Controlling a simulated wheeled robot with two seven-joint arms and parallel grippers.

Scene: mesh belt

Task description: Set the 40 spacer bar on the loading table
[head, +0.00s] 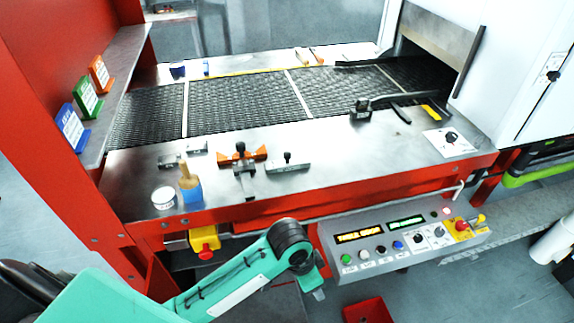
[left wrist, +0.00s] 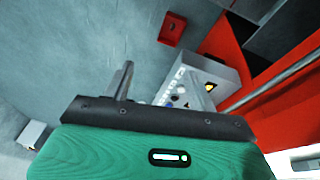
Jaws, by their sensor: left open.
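The loading table (head: 340,172) appears to be the bare metal surface in front of the mesh belt. Small metal bars lie on it: a pair at the left (head: 182,154) and one with a black knob (head: 288,164) to their right. A T-shaped fixture with orange arms (head: 242,168) stands between them. No 40 marking is readable, so I cannot tell which is the 40 spacer bar. My left gripper (head: 316,284) is below the table's front edge, beside the control panel, open with nothing visible in it. One finger (left wrist: 124,82) shows in the left wrist view. My right gripper is out of view.
A white round tin (head: 163,198) and a brush with a blue part (head: 190,187) stand at the table's front left. The control panel (head: 395,243) juts out below the red front rail. A black clamp-like tool (head: 362,109) lies near the belt. A red bin (head: 366,311) is on the floor.

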